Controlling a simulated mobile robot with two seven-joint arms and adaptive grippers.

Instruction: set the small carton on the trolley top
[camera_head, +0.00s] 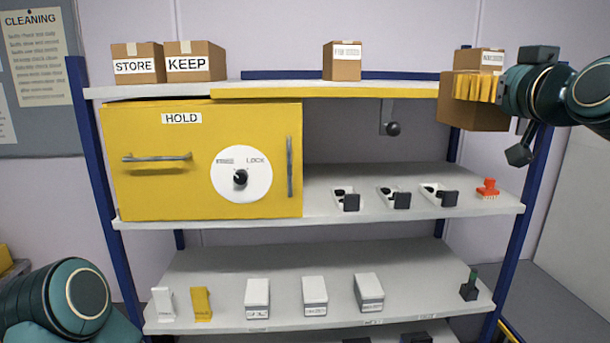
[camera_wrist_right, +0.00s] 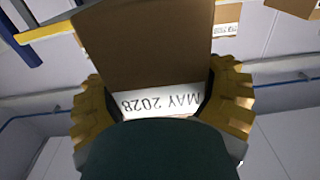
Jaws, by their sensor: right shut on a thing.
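My right gripper (camera_head: 476,88), with yellow fingers, is shut on a brown carton (camera_head: 465,115) at the right end of the shelving's top level. The carton is in front of the shelf edge, and the fingers cover part of it. In the right wrist view the carton (camera_wrist_right: 145,50) sits between the yellow fingers (camera_wrist_right: 162,98), with a white label reading "MAY 2028" upside down. My left arm shows at the lower left of the head view, but its gripper is out of view. I cannot make out a trolley top in either view.

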